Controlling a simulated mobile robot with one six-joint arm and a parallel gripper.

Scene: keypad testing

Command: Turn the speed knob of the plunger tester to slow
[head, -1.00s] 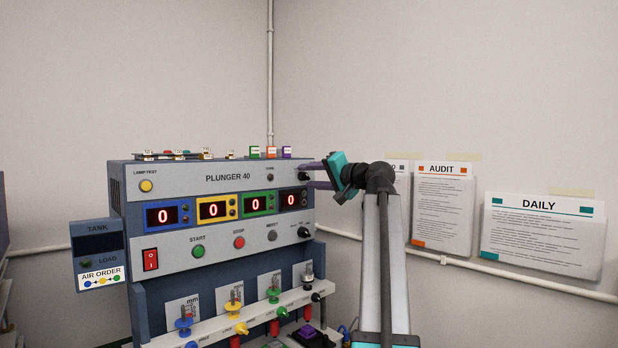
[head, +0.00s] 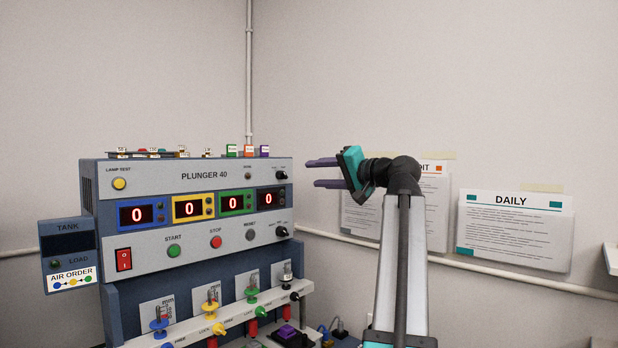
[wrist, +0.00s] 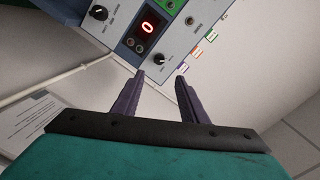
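The plunger tester (head: 205,176) is a grey-blue machine marked PLUNGER 40, left of centre in the head view. Two black knobs sit at its front panel's right end: an upper knob (head: 282,175) and a lower knob (head: 281,232). Their small labels are too blurred to tell which is the speed knob. In the wrist view the upper knob (wrist: 159,60) lies just beyond the fingertips and the lower knob (wrist: 100,13) is farther off at top left. My gripper (head: 311,173) is open and empty, right of the upper knob, with purple fingers pointing left.
Four-digit-style red displays, each reading 0, include a green-framed one (head: 237,203). A green START button (head: 173,251) and red STOP button (head: 215,242) sit below. Coloured tags (head: 248,151) stand on top. Posters, including DAILY (head: 515,230), and a wall pipe (head: 560,286) are at right.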

